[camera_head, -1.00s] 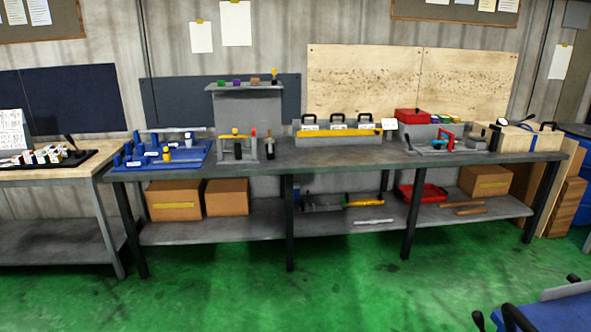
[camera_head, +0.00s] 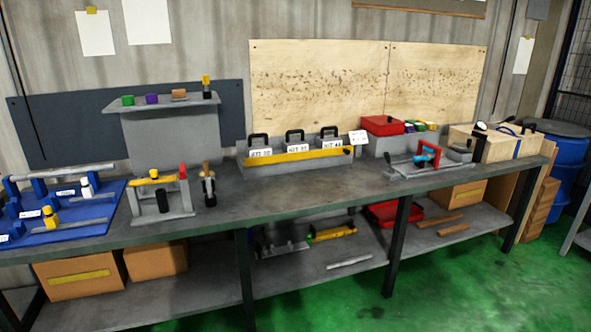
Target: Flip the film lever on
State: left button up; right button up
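I cannot tell for certain which part is the film lever. A small grey stand (camera_head: 178,203) on the workbench carries a yellow bar (camera_head: 154,176) and a red upright piece (camera_head: 183,174). A dark cylinder (camera_head: 162,201) shows at its front. Further right, a grey fixture (camera_head: 405,171) on the bench holds a red frame-like handle (camera_head: 428,152) with a light blue part. A dark lever-like piece (camera_head: 479,126) stands near the wooden box. These parts are too small to read on or off. Neither of my grippers is in view.
The long dark workbench (camera_head: 290,195) spans the view, with a lower shelf (camera_head: 205,292) holding cardboard boxes (camera_head: 80,275). A blue rack (camera_head: 75,225) lies at the left, and a grey tray with labelled kits (camera_head: 262,172) in the middle. Green floor (camera_head: 430,285) in front is clear.

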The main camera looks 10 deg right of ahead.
aim_at(386, 154)
jog(key=i+j+z, duration=0.15)
jog(key=i+z, duration=0.2)
jog(key=i+j+z, duration=0.7)
jog(key=i+l, duration=0.05)
jog(key=l, duration=0.05)
